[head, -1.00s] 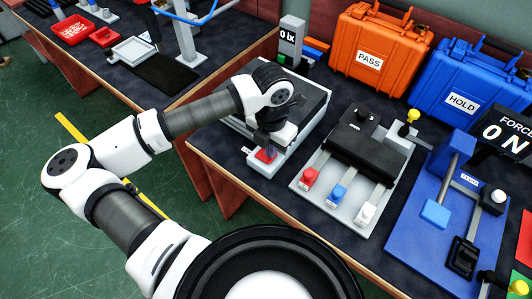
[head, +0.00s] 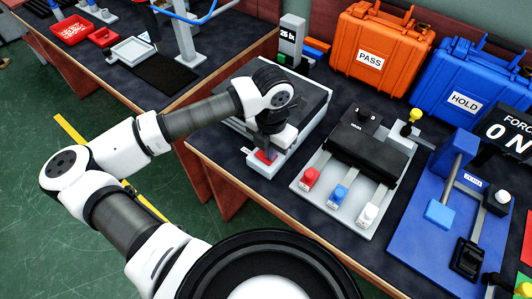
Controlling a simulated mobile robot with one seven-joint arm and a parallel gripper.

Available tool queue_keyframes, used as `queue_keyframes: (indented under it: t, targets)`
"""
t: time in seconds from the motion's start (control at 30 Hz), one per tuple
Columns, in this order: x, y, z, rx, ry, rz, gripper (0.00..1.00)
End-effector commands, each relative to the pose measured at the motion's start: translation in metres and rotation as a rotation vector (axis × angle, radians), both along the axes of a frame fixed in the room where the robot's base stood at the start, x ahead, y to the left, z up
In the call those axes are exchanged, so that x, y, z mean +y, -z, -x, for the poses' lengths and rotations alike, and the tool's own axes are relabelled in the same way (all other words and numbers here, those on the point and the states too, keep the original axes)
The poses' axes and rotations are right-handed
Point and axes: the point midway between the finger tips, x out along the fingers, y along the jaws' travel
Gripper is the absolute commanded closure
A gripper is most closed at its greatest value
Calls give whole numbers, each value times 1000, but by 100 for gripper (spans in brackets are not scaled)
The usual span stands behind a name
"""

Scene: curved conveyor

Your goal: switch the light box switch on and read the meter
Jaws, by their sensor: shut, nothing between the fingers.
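The light box (head: 311,103) is a grey flat box on the dark bench, left of centre. Its red switch (head: 265,157) sits on a light block at the box's front end. My gripper (head: 268,150) is shut and empty, pointing down at the red switch; its tips are at or just above it, and contact is hard to tell. My arm hides part of the box. The meter (head: 289,38) is a small grey upright unit behind the box; its dark display appears to read "26 lx", though the digits are small.
Right of the box is a grey plate (head: 297,187) with red, blue and white knobs. Further right is a blue force fixture (head: 420,240). Orange PASS (head: 382,45) and blue HOLD (head: 456,88) cases stand behind. A tray (head: 131,50) lies at the left.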

Motion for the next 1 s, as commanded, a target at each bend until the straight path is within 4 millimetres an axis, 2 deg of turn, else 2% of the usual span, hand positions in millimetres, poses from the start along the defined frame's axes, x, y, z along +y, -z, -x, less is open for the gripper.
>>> queue_keyframes:
  t: [0.17, 0.8, 1.0]
  targets:
    - [0, -7, 0, -1, 0, -2, 100]
    - [0, -59, 0, 0, 0, -2, 100]
    - [0, -70, 0, -1, 0, -1, 100]
